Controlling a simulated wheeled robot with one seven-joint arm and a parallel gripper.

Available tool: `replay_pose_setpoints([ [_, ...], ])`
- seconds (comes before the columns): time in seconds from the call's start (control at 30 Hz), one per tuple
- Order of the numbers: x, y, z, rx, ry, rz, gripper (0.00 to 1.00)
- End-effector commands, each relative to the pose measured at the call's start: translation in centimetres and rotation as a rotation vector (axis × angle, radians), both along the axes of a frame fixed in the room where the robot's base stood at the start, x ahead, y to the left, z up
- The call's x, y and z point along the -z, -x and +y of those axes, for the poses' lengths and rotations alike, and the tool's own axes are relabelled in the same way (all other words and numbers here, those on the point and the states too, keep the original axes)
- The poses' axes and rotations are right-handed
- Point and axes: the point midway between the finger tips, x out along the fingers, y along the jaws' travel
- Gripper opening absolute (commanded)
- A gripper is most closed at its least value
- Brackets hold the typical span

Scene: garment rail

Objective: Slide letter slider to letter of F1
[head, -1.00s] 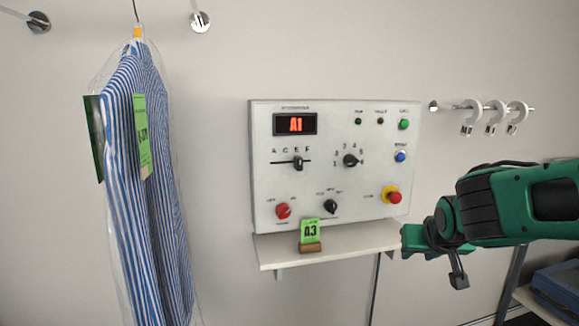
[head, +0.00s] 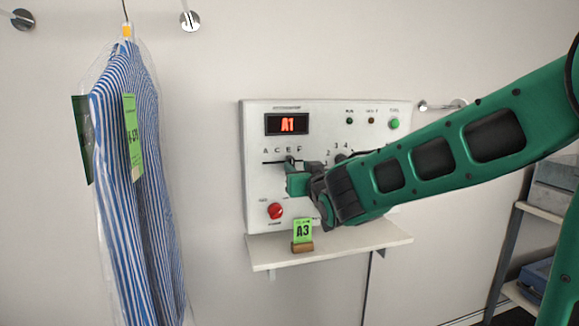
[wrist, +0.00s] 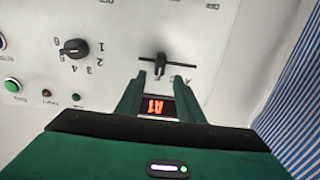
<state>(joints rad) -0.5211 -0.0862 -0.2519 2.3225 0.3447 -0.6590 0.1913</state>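The white control panel (head: 258,185) on the wall has a display (head: 287,124) reading A1. Below it runs a letter scale A, C, E, F with the black letter slider (head: 290,159), partly hidden by my gripper. In the earlier head view its handle stands near E. My gripper (head: 290,178) is in front of the panel, just below the slider. In the wrist view, which is upside down, the slider handle (wrist: 160,64) lies ahead between my two open fingers (wrist: 158,92), with nothing gripped. Contact with the handle cannot be told.
The number knob (wrist: 73,48) is beside the slider, mostly covered by my arm in the head view. A red knob (head: 275,211) sits lower left. A small shelf (head: 345,243) below holds an A3 tag (head: 302,232). A bagged striped shirt (head: 130,180) hangs at left.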

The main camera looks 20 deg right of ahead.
Motion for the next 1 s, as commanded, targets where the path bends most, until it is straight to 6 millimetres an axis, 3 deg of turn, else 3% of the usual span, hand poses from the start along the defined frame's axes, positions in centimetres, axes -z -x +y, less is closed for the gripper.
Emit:
replay_pose_setpoints([
  [0.2,0.1,-3.8,-0.1,0.002,0.001,0.001,0.34],
  [0.4,0.1,-5.8,-0.1,0.002,0.001,0.002,0.34],
  [0.8,0.0,-6.4,-0.1,0.002,0.001,0.001,0.34],
  [0.93,0.0,-6.4,-0.1,0.002,0.001,0.001,0.03],
  [1.0,0.0,-6.4,-0.1,0.002,0.001,0.001,0.0],
])
